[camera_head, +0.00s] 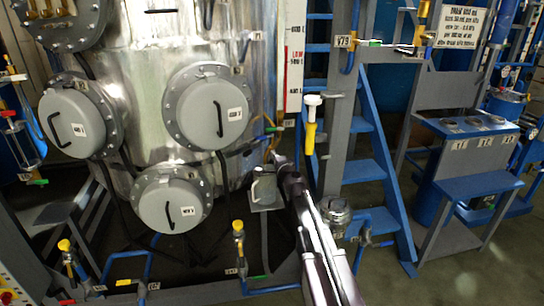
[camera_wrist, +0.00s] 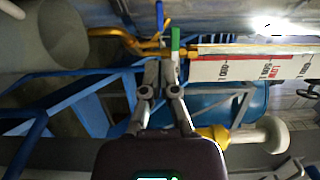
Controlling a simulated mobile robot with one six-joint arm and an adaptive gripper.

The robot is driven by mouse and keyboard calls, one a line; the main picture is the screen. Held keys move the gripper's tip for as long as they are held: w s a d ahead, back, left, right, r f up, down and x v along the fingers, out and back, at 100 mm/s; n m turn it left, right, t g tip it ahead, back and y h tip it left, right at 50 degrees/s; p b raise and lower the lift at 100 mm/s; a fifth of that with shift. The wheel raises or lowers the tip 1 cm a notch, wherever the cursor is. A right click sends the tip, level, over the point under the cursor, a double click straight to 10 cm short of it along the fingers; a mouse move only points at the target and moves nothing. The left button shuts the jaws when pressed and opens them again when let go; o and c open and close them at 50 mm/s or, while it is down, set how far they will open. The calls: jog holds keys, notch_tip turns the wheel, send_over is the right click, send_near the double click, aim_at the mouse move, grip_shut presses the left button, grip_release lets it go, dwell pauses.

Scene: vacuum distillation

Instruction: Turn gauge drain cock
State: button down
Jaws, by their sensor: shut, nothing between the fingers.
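The level gauge (camera_wrist: 250,66) shows in the wrist view as a white scale with a red band, running to the right. At its left end is brass cock fitting (camera_wrist: 152,52) with a green handle (camera_wrist: 175,39) and a blue handle (camera_wrist: 159,16). My gripper (camera_wrist: 160,66) is shut and empty, its fingertips close to the green handle and the brass body. I cannot tell whether they touch. In the head view the gauge (camera_head: 294,70) stands upright beside the steel vessel, and my gripper (camera_head: 279,161) is below its lower end, partly hidden by my arm.
The steel vessel (camera_head: 145,85) with round grey hatches fills the left. A grey post (camera_head: 338,120) and blue steps (camera_head: 365,170) stand to the right. A yellow-and-white fitting (camera_head: 311,125) is near my arm; it also shows in the wrist view (camera_wrist: 215,138).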

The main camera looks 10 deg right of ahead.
aim_at(265, 137)
jog(key=w+a, duration=0.2)
jog(key=w, duration=1)
jog(key=shift+w, duration=0.1)
